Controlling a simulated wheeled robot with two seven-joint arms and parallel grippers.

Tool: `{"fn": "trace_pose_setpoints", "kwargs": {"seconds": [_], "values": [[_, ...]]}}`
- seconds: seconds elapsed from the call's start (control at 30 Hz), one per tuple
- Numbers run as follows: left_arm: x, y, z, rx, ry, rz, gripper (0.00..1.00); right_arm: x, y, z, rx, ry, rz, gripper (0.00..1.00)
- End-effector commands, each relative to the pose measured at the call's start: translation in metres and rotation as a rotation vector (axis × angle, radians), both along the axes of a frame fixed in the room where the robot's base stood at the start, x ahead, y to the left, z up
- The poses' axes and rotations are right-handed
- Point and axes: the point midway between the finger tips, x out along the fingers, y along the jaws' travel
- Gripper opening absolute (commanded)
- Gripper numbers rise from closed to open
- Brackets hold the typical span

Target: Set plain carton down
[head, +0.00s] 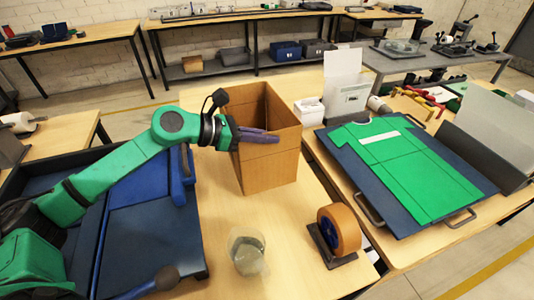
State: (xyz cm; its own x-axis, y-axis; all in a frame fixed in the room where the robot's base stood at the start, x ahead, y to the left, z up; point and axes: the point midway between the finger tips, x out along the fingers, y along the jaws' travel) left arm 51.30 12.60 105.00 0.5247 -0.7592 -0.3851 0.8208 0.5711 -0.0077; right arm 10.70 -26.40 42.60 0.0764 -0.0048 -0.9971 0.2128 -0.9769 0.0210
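The plain brown carton (271,172) stands upright with its top open, near the middle of the wooden table. Its base appears to rest on the tabletop. My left gripper (262,136) reaches in from the left at the carton's upper part, with its dark fingers across the near-left side, just below the rim. The fingers look close together, but I cannot tell whether they grip the carton wall or only lie against it. My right gripper is not in view.
A tape roll on a dispenser (340,231) and a clear cup (247,252) stand in front of the carton. A blue tray (150,235) lies left. A green shirt (405,165) lies on a dark board at right. Bare tabletop shows between the carton and the cup.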

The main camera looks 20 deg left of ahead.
Motion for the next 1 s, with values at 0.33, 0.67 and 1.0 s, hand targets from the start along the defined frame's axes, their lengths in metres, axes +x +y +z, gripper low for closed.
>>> {"fn": "trace_pose_setpoints", "kwargs": {"seconds": [0.33, 0.67, 1.0], "values": [[0.0, 0.0, -0.053, -0.001, -0.003, -0.001, 0.0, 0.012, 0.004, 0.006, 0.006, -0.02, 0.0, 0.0], [0.0, 0.0, -0.059, 0.001, -0.003, -0.001, 0.0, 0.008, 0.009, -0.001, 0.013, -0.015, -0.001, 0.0], [-0.001, 0.0, -0.066, 0.003, 0.006, -0.002, 0.34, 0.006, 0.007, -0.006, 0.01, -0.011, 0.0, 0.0]]}}
